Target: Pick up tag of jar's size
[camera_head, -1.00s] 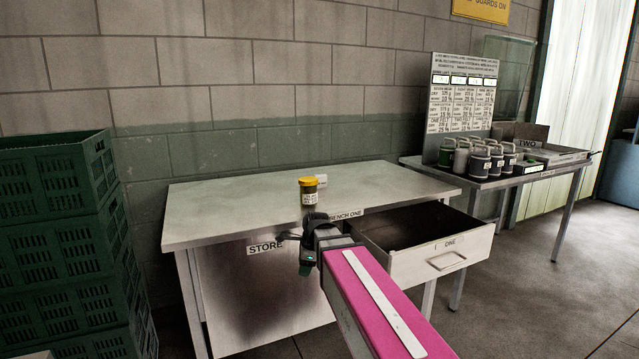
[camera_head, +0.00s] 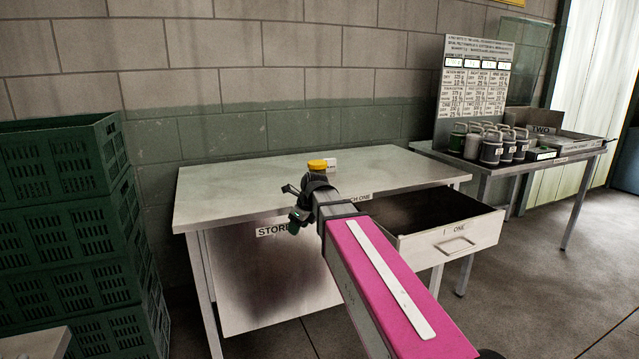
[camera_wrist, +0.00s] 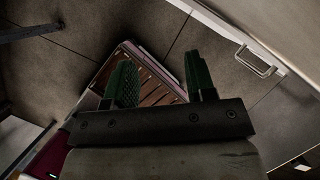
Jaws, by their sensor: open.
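A jar with a yellow lid (camera_head: 318,165) stands on bench one (camera_head: 240,190); my arm hides most of its body in the head view. A small white tag or block (camera_head: 331,164) is beside it, partly hidden. My gripper (camera_head: 293,208) is in front of the bench's front edge, near the STORE label (camera_head: 274,230). In the wrist view, my gripper (camera_wrist: 160,85) shows two green fingers spread apart with nothing between them. It points down toward the floor, with a slatted wooden thing (camera_wrist: 150,75) below. No writing on the tag can be read.
Green crates (camera_head: 70,230) are stacked at left. Bench two (camera_head: 500,172) holds several lidded jars (camera_head: 490,145) and a printed board (camera_head: 477,85).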

